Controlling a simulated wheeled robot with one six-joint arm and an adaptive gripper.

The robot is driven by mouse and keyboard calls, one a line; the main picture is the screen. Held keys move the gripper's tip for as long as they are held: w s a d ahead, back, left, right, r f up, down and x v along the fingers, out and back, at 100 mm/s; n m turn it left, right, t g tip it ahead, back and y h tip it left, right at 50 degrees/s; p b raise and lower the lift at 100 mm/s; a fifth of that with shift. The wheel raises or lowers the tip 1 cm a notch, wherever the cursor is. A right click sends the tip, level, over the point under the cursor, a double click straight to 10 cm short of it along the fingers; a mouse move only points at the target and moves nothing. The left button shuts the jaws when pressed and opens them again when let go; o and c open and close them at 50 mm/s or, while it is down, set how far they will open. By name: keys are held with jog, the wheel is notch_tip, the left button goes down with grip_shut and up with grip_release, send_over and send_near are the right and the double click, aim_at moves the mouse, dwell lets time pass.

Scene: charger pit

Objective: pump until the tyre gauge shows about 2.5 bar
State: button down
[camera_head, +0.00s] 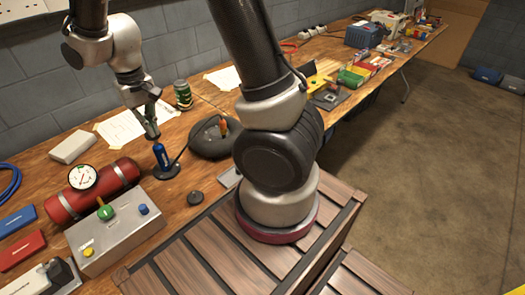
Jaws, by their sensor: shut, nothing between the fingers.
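A white round gauge (83,177) sits on a red cylinder (103,190) at the left of the bench. Its reading is too small to tell. A blue upright handle or plunger (161,157) stands on a small dark base (166,172), right of the cylinder. It may be the pump, but I cannot be sure. My gripper (153,136) is shut and empty, pointing down just above the blue part. Whether the fingertips touch its top cannot be told. A round black tyre-like object (206,146) lies to the right, partly hidden by my arm.
A grey control box (118,238) with green, blue and yellow knobs stands in front of the cylinder. A white box (73,147), papers (120,130) and a green-banded can (183,95) lie around my gripper. A small dark disc (195,197) lies near the bench's front edge.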

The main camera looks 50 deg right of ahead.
jog(key=shift+f, duration=0.9)
jog(key=shift+r, duration=1.6)
jog(key=shift+d+r, duration=0.1)
jog(key=shift+r, duration=0.05)
jog(key=s+d+r+t, duration=0.1)
jog(key=s+d+r, duration=0.25)
jog(key=r, duration=0.25)
jog(key=s+d+r+t, duration=0.1)
jog(key=s+d+r, duration=0.2)
jog(key=d+r, duration=0.15)
jog(key=s+d+r+t, duration=0.1)
jog(key=s+d+r, duration=0.2)
jog(key=s, duration=0.3)
jog(key=s+d+r+t, duration=0.1)
jog(key=s+d+r, duration=0.2)
jog(key=s, duration=0.3)
jog(key=shift+s+d+r, duration=0.3)
jog(key=shift+d+r, duration=0.05)
jog(key=shift+r, duration=0.4)
